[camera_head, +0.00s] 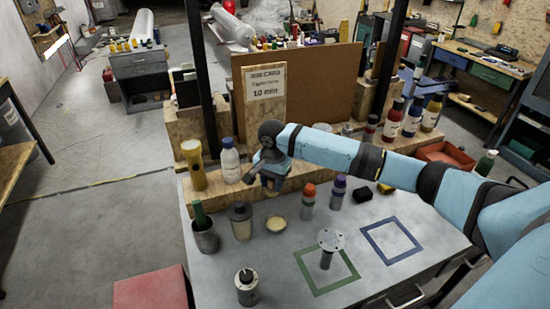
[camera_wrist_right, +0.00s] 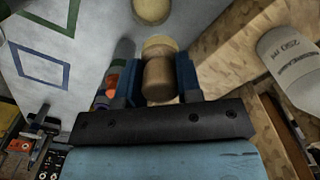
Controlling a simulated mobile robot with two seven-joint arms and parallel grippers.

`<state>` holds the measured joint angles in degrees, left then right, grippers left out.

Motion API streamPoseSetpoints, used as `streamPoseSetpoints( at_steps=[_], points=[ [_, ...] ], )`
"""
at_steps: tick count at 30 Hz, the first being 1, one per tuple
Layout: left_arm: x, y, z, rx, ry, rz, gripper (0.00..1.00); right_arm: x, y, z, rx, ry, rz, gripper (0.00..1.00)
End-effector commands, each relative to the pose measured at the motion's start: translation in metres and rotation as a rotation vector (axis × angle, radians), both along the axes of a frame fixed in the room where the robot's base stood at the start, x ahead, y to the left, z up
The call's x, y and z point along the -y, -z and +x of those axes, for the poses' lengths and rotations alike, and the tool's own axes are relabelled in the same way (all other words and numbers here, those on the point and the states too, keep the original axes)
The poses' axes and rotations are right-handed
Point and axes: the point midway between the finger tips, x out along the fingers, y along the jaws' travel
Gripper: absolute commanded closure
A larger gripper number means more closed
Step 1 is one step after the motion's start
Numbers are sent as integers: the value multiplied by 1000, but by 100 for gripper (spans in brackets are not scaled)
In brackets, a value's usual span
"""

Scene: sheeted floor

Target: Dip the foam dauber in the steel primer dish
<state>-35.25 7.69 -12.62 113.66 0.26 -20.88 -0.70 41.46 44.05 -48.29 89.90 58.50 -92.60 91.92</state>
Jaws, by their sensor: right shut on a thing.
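My right gripper (camera_head: 268,183) is shut on the foam dauber. The right wrist view shows the dauber's brown handle (camera_wrist_right: 157,80) between my two blue fingers, with its pale yellow foam end (camera_wrist_right: 159,46) beyond them. In the head view the dauber is mostly hidden by the gripper. The small round dish (camera_head: 276,223) with cream-coloured contents sits on the grey worktop, below the gripper in the picture and apart from it. It also shows at the top edge of the right wrist view (camera_wrist_right: 151,10). My left gripper is not in view.
A white bottle (camera_head: 230,161) and yellow torch-like cylinder (camera_head: 194,164) stand left of the gripper. A jar (camera_head: 241,221) stands beside the dish. Orange-capped (camera_head: 308,198) and purple-capped (camera_head: 338,190) bottles stand right. A disc-topped post (camera_head: 330,242) stands at the green square.

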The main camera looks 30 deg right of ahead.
Motion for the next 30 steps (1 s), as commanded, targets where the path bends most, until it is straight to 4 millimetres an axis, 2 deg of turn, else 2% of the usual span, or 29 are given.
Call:
streamPoseSetpoints(
  at_steps=[1,3,9,12,23,27,30],
  points=[
    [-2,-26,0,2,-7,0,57,0,1,-2,-7,1,0,87],
    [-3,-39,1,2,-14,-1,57,0,19,-4,-5,0,-3,87],
    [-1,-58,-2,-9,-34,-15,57,2,57,-12,2,-11,-16,87],
    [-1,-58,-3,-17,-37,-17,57,3,67,-14,6,-15,-19,87],
    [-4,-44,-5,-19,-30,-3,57,3,83,-15,7,-17,-21,87],
    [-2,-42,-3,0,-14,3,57,3,96,-15,7,-17,-21,87],
    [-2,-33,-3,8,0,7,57,4,108,-15,8,-17,-22,87]
  ],
)
